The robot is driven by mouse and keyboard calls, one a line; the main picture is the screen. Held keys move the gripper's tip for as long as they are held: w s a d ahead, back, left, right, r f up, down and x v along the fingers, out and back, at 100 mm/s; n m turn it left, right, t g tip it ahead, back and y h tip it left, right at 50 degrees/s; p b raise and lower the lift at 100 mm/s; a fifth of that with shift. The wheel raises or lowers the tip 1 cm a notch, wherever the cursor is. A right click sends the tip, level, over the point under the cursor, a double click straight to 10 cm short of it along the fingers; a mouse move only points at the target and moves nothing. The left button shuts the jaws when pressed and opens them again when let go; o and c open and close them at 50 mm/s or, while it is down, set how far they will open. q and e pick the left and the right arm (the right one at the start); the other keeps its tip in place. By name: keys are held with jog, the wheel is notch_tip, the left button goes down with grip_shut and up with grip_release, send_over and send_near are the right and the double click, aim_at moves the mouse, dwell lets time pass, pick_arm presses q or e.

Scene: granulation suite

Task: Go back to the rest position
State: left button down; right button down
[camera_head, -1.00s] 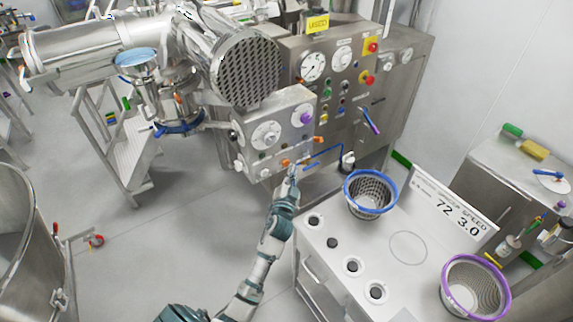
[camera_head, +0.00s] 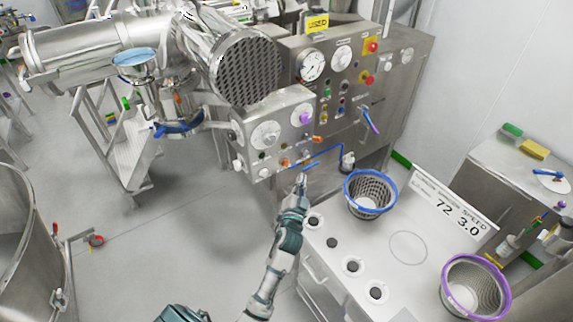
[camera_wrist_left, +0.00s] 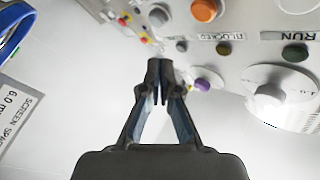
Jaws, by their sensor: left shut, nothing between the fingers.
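My left gripper (camera_head: 303,179) is shut and empty. In the head view it is just below the small control panel (camera_head: 283,120) of the steel machine, left of the blue-rimmed basket. In the left wrist view the gripper (camera_wrist_left: 160,80) has its fingertips together with nothing between them. Behind it in that view are an orange button (camera_wrist_left: 204,9), a green button (camera_wrist_left: 296,52) marked RUN, a purple knob (camera_wrist_left: 208,78) and a white dial (camera_wrist_left: 272,92). The gripper appears apart from the panel. My right gripper is not in view.
A white-topped cabinet (camera_head: 407,288) stands at the right with a blue-rimmed mesh basket (camera_head: 369,196), a purple-rimmed basket (camera_head: 475,287) and a sign (camera_head: 455,208). A large steel vessel (camera_head: 25,245) stands at the left. The floor (camera_head: 180,230) between is clear.

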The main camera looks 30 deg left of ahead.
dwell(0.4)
pick_arm(q)
jog(key=s+d+f+n+g+h, duration=0.15)
jog(key=s+f+g, duration=0.25)
jog(key=s+f, duration=0.45)
jog(key=s+d+f+n+g+h, duration=0.1)
jog(key=s+d+f+g+h, duration=0.2)
jog(key=s+f, duration=0.5)
jog(key=s+d+f+m+g+h, duration=0.15)
jog(key=s+d+f+g, duration=0.25)
jog(key=s, duration=0.5)
jog(key=s+d+f+g+h, duration=0.2)
jog(key=s+d+f+g, duration=0.15)
jog(key=s, duration=0.45)
notch_tip(320, 180, down, 26)
jog(key=s+g, duration=0.2)
jog(key=s, duration=0.1)
jog(key=s+a+f, duration=0.2)
jog(key=s+f, duration=1.4)
jog(key=s, duration=0.1)
jog(key=shift+s+a+g+y, duration=0.25)
jog(key=shift+a+g+y, duration=0.05)
jog(key=shift+a+g, duration=0.05)
